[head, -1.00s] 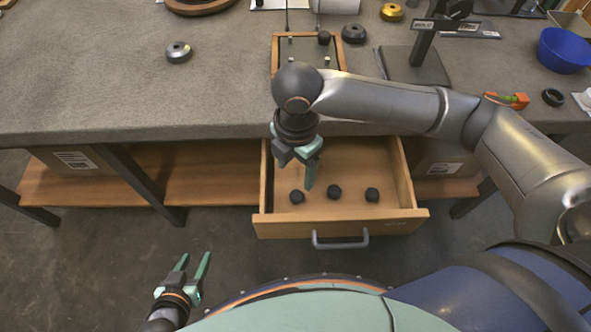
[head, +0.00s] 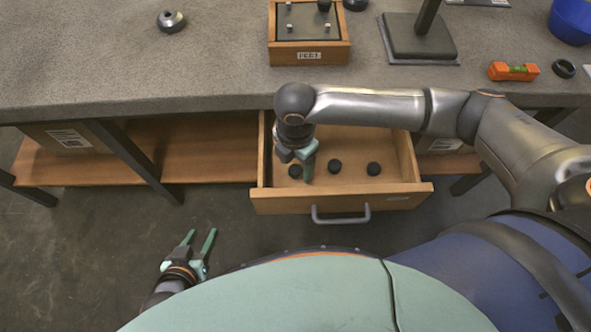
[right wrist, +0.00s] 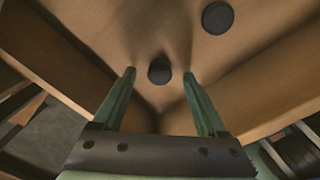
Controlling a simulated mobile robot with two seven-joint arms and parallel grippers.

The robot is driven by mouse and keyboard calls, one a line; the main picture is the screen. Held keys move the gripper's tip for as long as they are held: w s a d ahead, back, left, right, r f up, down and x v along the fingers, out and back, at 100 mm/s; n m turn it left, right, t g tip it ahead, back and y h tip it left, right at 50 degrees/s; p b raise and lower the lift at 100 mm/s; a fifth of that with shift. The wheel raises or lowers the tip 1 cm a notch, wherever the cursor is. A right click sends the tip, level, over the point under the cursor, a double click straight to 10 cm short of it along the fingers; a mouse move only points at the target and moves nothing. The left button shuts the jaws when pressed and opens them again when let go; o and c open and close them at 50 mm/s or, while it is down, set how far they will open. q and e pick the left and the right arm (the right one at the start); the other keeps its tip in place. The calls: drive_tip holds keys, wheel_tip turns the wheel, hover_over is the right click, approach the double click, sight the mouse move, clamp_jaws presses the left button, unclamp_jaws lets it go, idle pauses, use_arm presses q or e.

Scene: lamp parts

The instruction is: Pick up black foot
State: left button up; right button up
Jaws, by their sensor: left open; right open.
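Several black feet lie in the open drawer (head: 345,200). The left one (head: 295,171) is beside my right gripper, the middle one (head: 335,166) is just right of it, and the right one (head: 374,168) is farther right. My right gripper (head: 305,172) points down into the drawer, open. In the right wrist view, one black foot (right wrist: 159,70) lies between and beyond its open fingertips (right wrist: 159,73), apparently untouched. Another foot (right wrist: 217,17) lies further up. My left gripper (head: 203,236) is open and empty above the floor, left of the drawer.
The drawer's wooden walls stand close around my right gripper, and the tabletop edge is just behind it. On the table are a wooden box (head: 309,52) with a dark top, a stand base (head: 419,40), an orange level (head: 514,71) and a metal disc (head: 171,21).

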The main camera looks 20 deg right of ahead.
drive_tip(key=shift+f, duration=0.55)
drive_tip(key=shift+r, duration=0.1)
clamp_jaws()
